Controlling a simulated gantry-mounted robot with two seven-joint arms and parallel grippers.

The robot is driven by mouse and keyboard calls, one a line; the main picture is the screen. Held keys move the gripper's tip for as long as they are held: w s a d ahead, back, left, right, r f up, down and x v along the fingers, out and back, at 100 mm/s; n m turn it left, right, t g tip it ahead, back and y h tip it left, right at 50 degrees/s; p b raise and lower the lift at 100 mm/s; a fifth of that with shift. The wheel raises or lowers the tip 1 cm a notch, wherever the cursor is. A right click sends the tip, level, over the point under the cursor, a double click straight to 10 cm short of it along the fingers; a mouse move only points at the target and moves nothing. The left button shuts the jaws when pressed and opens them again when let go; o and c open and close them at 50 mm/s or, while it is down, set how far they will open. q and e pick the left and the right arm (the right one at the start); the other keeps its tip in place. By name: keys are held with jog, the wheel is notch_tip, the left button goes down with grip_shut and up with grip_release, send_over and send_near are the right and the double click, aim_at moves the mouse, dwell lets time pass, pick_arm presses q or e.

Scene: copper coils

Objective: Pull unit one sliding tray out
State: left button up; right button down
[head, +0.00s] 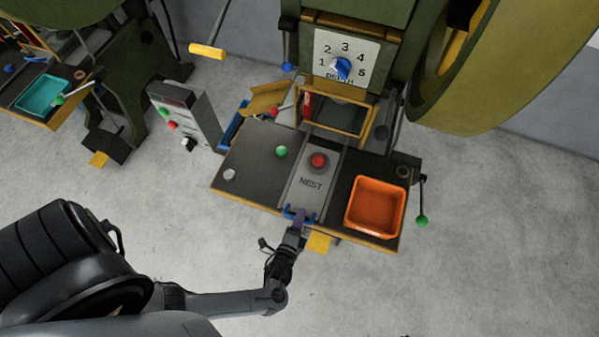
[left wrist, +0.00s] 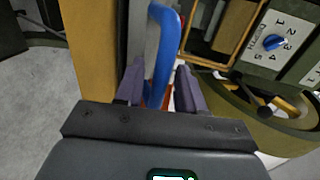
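The sliding tray (head: 308,187) is a grey strip marked NEST with a red knob (head: 318,160), set in the dark bench of the press with the 1–5 dial. A blue handle (head: 299,214) is on its front end; it shows large in the left wrist view (left wrist: 160,60). My left gripper (head: 300,217) is at this handle. In the left wrist view, its two purple fingers (left wrist: 160,88) stand apart on either side of the blue bar, with some gap seen at the left finger. My right gripper is not in view.
An orange bin (head: 376,206) sits on the bench right of the tray. A green-knobbed lever (head: 421,220) hangs at the right edge. A grey control box (head: 185,118) stands left. A second press with a teal bin (head: 43,95) is at far left. Floor before the bench is clear.

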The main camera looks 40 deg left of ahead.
pick_arm(q)
jog(key=shift+s, duration=0.1)
jog(key=v, duration=1)
jog(key=shift+s+d, duration=0.2)
jog(key=shift+s, duration=0.1)
